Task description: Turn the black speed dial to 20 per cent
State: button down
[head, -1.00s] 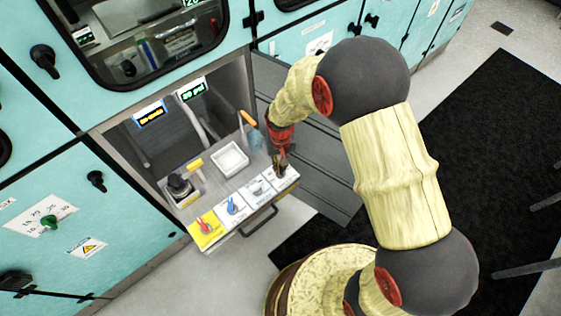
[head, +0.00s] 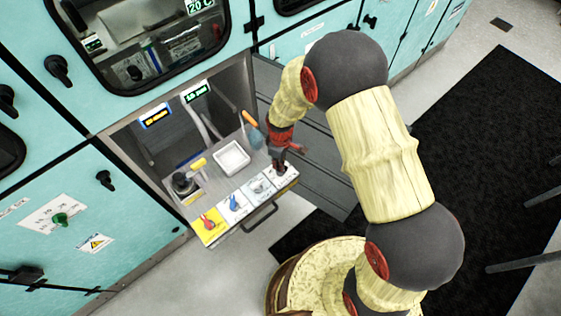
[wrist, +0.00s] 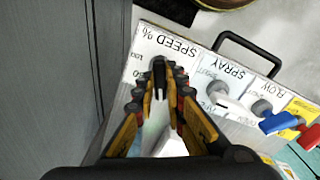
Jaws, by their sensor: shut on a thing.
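The black speed dial (wrist: 158,66) sits on the white panel marked SPEED % (wrist: 180,52) in the wrist view. My gripper (wrist: 161,92) is over this panel, its two yellow and red fingers closed in on the dial from both sides. Only the dial's upper end shows between the fingertips. The fingers cover part of the scale, so the dial's exact setting cannot be read. In the head view my gripper (head: 279,160) points down at the right end of the panel row and hides the dial.
Left of the speed panel in the head view are a spray panel (head: 260,188), a flow panel with a blue knob (head: 235,203) and a yellow panel with a red knob (head: 209,221). A white tray (head: 232,158) stands behind. A dark handle (head: 260,219) juts out in front.

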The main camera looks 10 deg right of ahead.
jog(key=n+p, duration=0.1)
jog(key=n, duration=0.5)
jog(key=shift+p, duration=0.3)
jog(key=n+p, duration=0.1)
jog(key=n, duration=0.5)
jog(key=shift+n, duration=0.4)
jog(key=c, duration=1.8)
grip_release()
jog(key=shift+c, duration=0.2)
notch_tip(320, 180, up, 12)
